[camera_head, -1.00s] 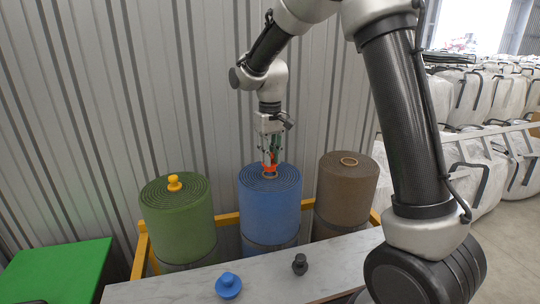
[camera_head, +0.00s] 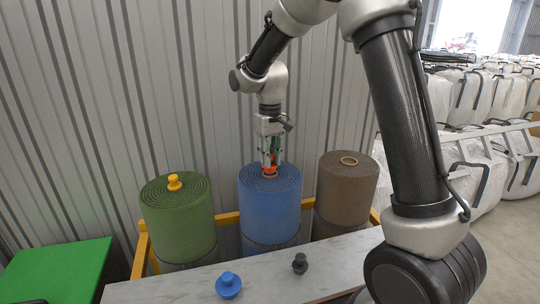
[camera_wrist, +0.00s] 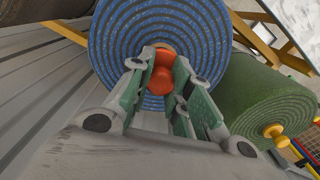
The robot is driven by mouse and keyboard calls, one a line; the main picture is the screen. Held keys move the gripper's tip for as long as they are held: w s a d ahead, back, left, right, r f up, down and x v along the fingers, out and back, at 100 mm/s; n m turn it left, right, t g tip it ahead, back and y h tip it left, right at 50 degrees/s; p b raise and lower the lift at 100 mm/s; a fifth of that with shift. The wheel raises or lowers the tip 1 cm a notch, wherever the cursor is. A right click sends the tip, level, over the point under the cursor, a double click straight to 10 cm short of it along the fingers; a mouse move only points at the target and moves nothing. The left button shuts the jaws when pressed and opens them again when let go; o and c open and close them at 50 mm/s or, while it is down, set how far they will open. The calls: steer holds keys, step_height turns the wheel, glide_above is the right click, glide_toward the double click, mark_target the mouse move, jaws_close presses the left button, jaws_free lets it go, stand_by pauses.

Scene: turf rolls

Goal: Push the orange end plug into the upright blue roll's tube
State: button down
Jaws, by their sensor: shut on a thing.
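The upright blue roll (camera_head: 270,210) stands in the middle of three rolls, and its spiral top shows in the wrist view (camera_wrist: 205,30). My gripper (camera_head: 270,167) points down over the middle of that top. It is shut on the orange end plug (camera_head: 269,174), which shows between the green-padded fingers in the wrist view (camera_wrist: 161,80). The plug's lower end is at the roll's centre. The fingers and plug hide the tube mouth, so how deep the plug sits cannot be told.
A green roll (camera_head: 178,220) with a yellow plug (camera_head: 174,182) stands left, a brown roll (camera_head: 346,195) with an open tube right. A yellow frame (camera_head: 228,218) surrounds them. A blue plug (camera_head: 228,285) and a black plug (camera_head: 300,263) stand on the grey table (camera_head: 265,278) in front.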

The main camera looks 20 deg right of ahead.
steer(key=shift+f, duration=1.3)
steer(key=c, duration=1.2)
jaws_free()
steer(key=shift+c, duration=0.2)
step_height(320, 180, up, 12)
steer(key=shift+r, duration=0.1)
